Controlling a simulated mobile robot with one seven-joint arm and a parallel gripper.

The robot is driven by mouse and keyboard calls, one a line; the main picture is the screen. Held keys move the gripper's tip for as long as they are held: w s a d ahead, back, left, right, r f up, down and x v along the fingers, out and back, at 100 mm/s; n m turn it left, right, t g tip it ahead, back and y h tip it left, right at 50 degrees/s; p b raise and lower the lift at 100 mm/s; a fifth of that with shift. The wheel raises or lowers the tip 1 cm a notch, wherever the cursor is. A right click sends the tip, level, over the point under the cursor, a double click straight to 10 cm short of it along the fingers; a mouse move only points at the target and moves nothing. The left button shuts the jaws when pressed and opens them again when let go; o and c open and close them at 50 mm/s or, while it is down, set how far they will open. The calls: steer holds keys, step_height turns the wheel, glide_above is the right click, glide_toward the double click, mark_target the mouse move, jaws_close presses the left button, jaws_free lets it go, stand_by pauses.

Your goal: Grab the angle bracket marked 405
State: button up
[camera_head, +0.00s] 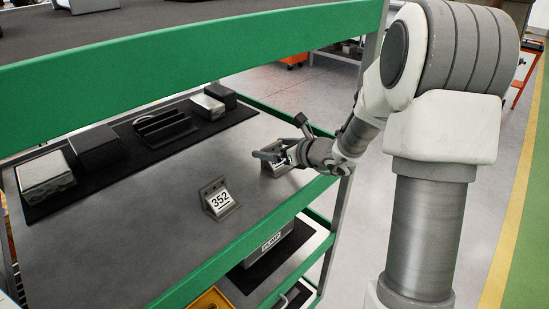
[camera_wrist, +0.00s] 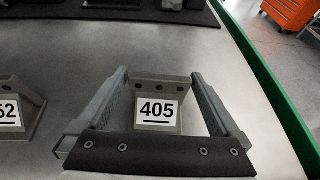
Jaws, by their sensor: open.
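The angle bracket marked 405 (camera_wrist: 158,88) is grey metal with a row of holes along its top and a white label. In the wrist view it stands upright on the grey shelf, between the two open fingers of my gripper (camera_wrist: 158,95), with a small gap on each side. In the head view the bracket (camera_head: 274,169) is partly hidden by my gripper (camera_head: 270,155). A second bracket marked 352 (camera_head: 219,199) stands on the shelf to the left; its edge also shows in the wrist view (camera_wrist: 14,107).
A dark mat (camera_head: 64,187) with several grey and black boxes runs along the shelf's back. Green rails edge the shelves, and an upper shelf (camera_head: 200,49) hangs above. A lower shelf holds a labelled grey bin (camera_head: 270,246). The shelf left of bracket 352 is clear.

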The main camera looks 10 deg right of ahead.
steer(key=shift+w+a+f, duration=0.2)
steer(key=shift+w, duration=0.1)
steer(key=c, duration=1.2)
steer(key=shift+c, duration=0.2)
steer(key=shift+r, duration=0.2)
